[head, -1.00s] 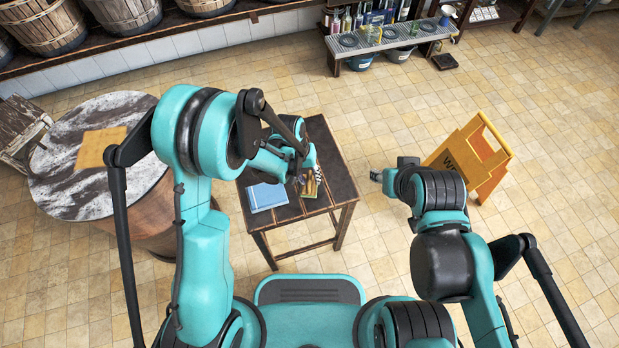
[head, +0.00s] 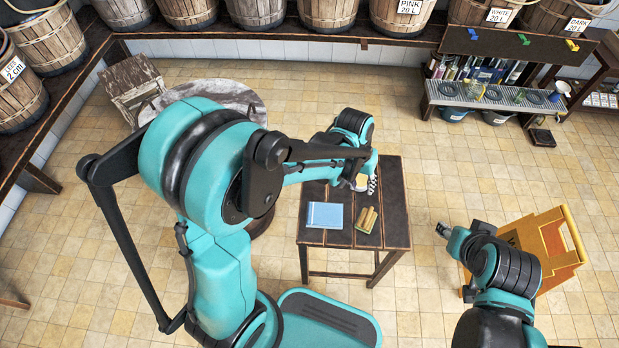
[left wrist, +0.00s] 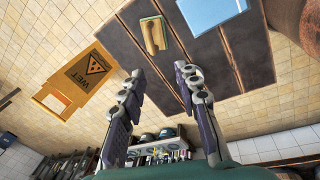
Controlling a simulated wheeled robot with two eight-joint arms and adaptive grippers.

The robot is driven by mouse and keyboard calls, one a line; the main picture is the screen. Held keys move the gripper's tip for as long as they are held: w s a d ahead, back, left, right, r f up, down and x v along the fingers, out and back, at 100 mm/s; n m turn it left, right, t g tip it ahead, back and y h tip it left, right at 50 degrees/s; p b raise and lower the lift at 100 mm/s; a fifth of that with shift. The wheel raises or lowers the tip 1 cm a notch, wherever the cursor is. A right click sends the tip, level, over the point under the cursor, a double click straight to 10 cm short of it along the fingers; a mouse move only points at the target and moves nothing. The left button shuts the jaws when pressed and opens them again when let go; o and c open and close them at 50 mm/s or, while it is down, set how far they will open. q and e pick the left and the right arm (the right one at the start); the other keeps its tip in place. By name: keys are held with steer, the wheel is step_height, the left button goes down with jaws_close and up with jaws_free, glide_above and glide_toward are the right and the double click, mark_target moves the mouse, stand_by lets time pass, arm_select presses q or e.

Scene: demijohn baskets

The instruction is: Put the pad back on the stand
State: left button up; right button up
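A flat blue pad-like item (head: 325,215) lies on the dark slatted wooden table (head: 393,236); it also shows at the top of the left wrist view (left wrist: 215,10). Right of it lies a small tan-brown piece with a pale green edge (head: 367,220), seen in the left wrist view as a tan waisted shape on green (left wrist: 153,35). I cannot tell which item is the pad or the stand. My left gripper (head: 372,185) is above the table's far part, its fingers apart and empty in the left wrist view (left wrist: 160,75). My right gripper (head: 443,231) is right of the table; its fingers are unclear.
A yellow wet-floor sign (head: 540,248) stands on the right, near my right arm. A round marbled barrel table (head: 240,96) is partly hidden behind my left arm. A low bench with bottles (head: 500,98) stands at the back right. Tiled floor is open around the table.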

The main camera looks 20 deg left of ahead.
arm_select(q)
steer(key=s+a+r+t+y, duration=0.2)
steer(key=s+a+r+t, duration=0.4)
steer(key=s+a+r, duration=0.6)
steer(key=shift+a+r+n, duration=0.25)
steer(key=shift+a+n, duration=0.05)
steer(key=shift+a, duration=0.2)
stand_by(0.5)
